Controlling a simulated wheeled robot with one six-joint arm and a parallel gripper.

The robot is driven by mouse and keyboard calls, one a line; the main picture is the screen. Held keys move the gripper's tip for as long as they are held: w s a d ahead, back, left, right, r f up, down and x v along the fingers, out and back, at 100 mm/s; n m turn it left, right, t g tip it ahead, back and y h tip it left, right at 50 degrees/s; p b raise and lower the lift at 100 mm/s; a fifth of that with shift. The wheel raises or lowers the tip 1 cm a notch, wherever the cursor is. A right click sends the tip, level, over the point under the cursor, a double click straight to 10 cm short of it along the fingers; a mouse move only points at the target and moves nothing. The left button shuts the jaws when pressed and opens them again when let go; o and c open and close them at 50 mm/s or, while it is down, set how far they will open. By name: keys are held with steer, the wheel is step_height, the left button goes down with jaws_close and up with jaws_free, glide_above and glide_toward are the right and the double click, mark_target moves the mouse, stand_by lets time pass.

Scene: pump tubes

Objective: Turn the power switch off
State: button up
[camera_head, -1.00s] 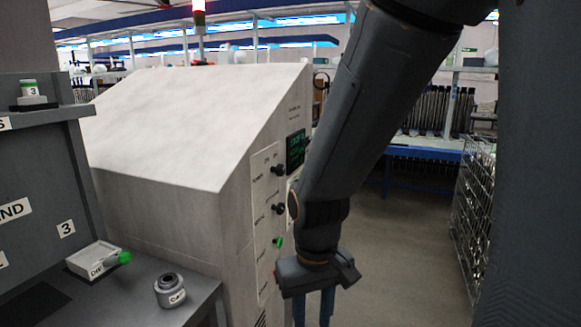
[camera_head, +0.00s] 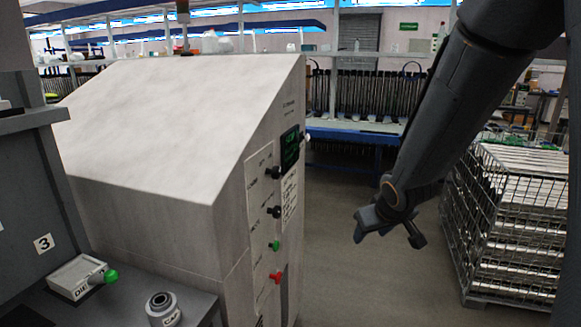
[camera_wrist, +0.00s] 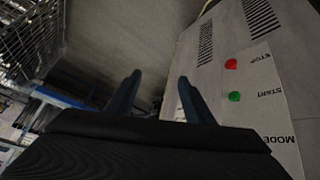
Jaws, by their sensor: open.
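The power switch (camera_head: 273,173) is the upper black knob on the light control panel of the grey-white machine (camera_head: 228,215). Its exact setting is too small to read. A second black knob (camera_head: 274,211) sits below it, then a green start button (camera_head: 274,246) and a red stop button (camera_head: 276,278). My gripper (camera_head: 389,236) is open and empty, right of the panel and apart from it. In the wrist view my gripper (camera_wrist: 157,82) points past the panel, which shows at right with the stop button (camera_wrist: 231,64) and start button (camera_wrist: 235,96). The power switch is out of that view.
A wire cage (camera_head: 510,225) full of tubes stands at right. A blue-edged bench (camera_head: 350,137) is behind. A grey shelf unit at left holds a box labelled DIE (camera_head: 78,278) and a CAP part (camera_head: 162,309). The floor (camera_head: 345,285) between machine and cage is clear.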

steer(key=w+a+r+n+t+y+p, duration=0.2)
steer(key=w+a+r+n+t+y, duration=0.15)
steer(key=w, duration=0.55)
steer(key=n+g+y+p, duration=0.4)
steer(key=n+y, duration=0.4)
steer(key=y, duration=0.6)
glide_toward(279, 172)
steer(key=p+x, duration=0.2)
steer(key=x, duration=0.6)
steer(key=shift+s+r, duration=0.1)
steer(key=shift+r, duration=0.05)
steer(key=c, duration=1)
